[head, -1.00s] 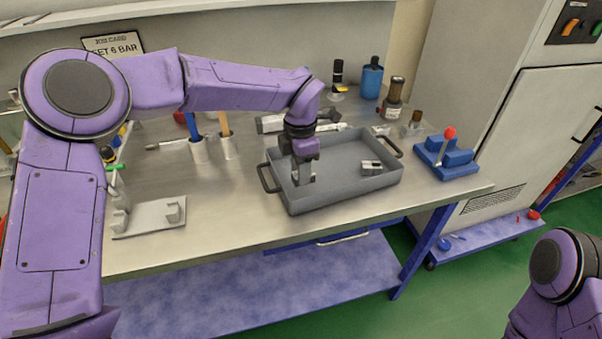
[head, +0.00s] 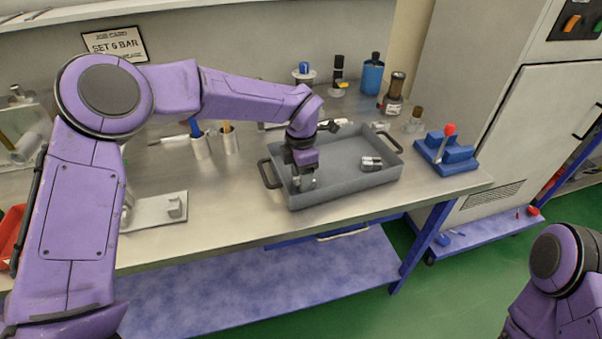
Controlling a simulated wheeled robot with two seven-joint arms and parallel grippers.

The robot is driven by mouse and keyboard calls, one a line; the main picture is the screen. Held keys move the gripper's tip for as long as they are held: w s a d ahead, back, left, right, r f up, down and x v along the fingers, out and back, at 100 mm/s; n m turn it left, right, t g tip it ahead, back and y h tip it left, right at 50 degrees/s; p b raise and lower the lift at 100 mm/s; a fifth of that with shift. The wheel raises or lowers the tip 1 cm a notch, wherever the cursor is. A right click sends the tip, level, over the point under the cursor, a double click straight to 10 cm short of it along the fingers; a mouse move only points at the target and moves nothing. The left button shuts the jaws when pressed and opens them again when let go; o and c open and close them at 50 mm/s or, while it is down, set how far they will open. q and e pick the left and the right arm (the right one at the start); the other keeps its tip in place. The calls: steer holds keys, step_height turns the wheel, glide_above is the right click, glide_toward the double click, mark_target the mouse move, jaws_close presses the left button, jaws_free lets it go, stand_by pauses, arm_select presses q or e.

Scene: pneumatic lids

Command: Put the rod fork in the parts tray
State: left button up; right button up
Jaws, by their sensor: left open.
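The grey parts tray (head: 345,190) sits on the workbench, with a dark handle at each end. My left gripper (head: 304,186) points down inside the tray's left part, low near its floor. It is open; a small greyish shape shows at its fingers, and I cannot tell whether it is a finger or a part. A small metallic part (head: 371,163) lies on the tray floor at the right, apart from the gripper. I cannot tell whether it is the rod fork. My right gripper is out of view; only part of that arm shows at the lower right.
A blue fixture with a red-knobbed lever (head: 447,158) stands right of the tray. A blue bottle (head: 372,76) and other small containers stand behind. Metal cups (head: 200,147) with tools stand to the left, and a light bracket plate (head: 155,211) lies front left.

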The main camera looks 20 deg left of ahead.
arm_select(q)
step_height(320, 180, up, 12)
steer(key=shift+r+b, duration=0.2)
steer(key=shift+b, duration=0.2)
